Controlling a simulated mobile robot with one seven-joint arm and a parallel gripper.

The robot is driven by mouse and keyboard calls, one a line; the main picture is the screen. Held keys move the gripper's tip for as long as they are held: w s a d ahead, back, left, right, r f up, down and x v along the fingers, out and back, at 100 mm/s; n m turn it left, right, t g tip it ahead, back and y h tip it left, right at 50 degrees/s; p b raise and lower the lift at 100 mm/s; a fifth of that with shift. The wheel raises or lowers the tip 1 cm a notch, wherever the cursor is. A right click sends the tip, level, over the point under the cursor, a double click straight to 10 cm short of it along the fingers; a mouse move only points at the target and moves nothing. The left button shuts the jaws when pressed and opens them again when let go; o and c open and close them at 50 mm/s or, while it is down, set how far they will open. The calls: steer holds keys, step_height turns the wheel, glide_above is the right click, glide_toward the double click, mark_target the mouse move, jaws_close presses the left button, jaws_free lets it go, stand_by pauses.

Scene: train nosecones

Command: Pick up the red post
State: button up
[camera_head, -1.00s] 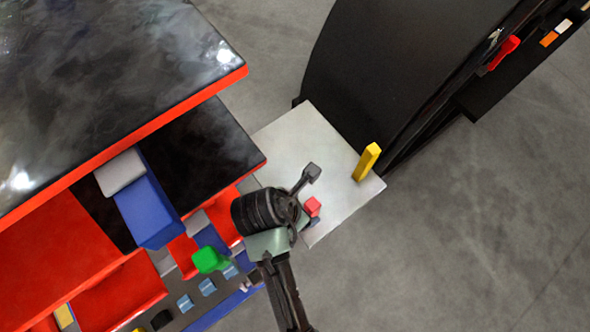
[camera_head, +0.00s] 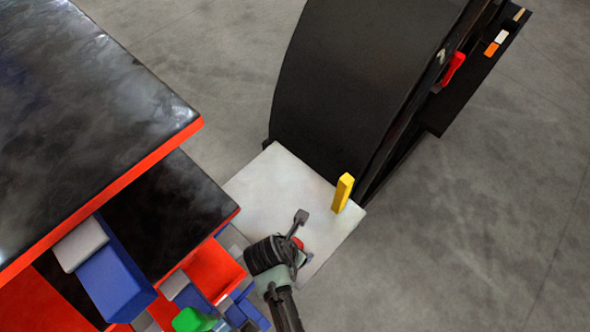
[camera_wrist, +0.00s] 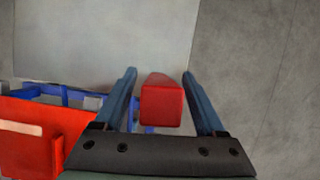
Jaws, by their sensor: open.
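The red post (camera_wrist: 161,104) shows between the two fingers of my gripper (camera_wrist: 160,76) in the wrist view. The fingers are apart, with a gap on each side of the post. In the head view only a small part of the red post (camera_head: 298,243) shows beside my gripper (camera_head: 303,256), at the lower corner of the grey plate (camera_head: 285,185). The rest of it is hidden behind the wrist.
A yellow post (camera_head: 343,193) stands near the plate's right corner. A large black curved panel (camera_head: 350,80) rises behind the plate. Red and blue bins (camera_head: 115,285), a green piece (camera_head: 190,320) and a black-topped table (camera_head: 80,110) lie to the left.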

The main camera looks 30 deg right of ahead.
steer(key=shift+w+d+f, duration=0.1)
steer(key=shift+d+f, duration=0.1)
steer(key=shift+f, duration=0.35)
jaws_close()
